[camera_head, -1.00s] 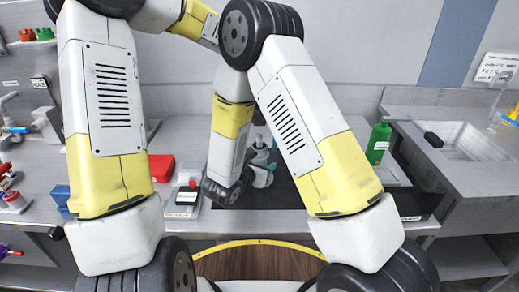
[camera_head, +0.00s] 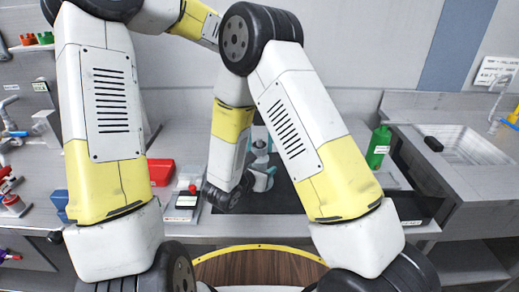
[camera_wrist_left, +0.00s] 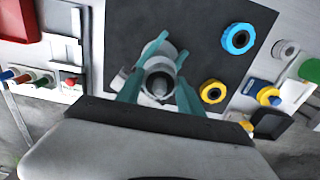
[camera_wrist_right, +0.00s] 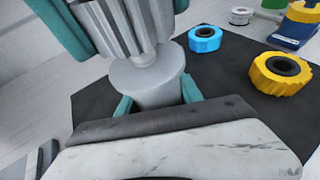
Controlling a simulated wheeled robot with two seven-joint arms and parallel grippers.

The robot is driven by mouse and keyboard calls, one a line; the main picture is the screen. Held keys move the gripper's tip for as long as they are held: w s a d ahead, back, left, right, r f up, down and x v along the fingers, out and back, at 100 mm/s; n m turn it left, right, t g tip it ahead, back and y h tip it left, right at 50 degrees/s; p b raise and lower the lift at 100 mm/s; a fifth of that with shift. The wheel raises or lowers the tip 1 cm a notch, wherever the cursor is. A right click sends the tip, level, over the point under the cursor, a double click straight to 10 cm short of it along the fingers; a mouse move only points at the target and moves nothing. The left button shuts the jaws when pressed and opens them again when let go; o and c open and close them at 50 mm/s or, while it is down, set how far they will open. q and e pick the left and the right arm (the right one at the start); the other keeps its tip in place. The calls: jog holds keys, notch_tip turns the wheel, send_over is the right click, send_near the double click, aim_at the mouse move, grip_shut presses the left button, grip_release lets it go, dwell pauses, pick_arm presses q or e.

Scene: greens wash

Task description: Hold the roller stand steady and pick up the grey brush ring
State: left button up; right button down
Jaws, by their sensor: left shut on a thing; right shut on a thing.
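The grey ribbed brush ring (camera_wrist_right: 118,22) sits on the pale grey roller stand (camera_wrist_right: 150,85), which stands upright on a dark mat (camera_wrist_right: 230,95). My left gripper (camera_wrist_left: 167,62) has its teal fingers closed around the ring from both sides. In the left wrist view the stand's top (camera_wrist_left: 160,85) shows between those fingers. My right gripper (camera_wrist_right: 158,100) is shut on the stand low down, below the ring.
A blue ring (camera_wrist_right: 205,38) and a yellow ring (camera_wrist_right: 280,72) lie on the mat to the right. A green bottle (camera_head: 378,146) stands by the sink (camera_head: 465,145).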

pick_arm(q)
notch_tip(320, 180, up, 8)
jog(key=shift+r, duration=0.2)
pick_arm(e)
jog(key=c, duration=0.7)
grip_release()
jog(key=shift+s, duration=0.1)
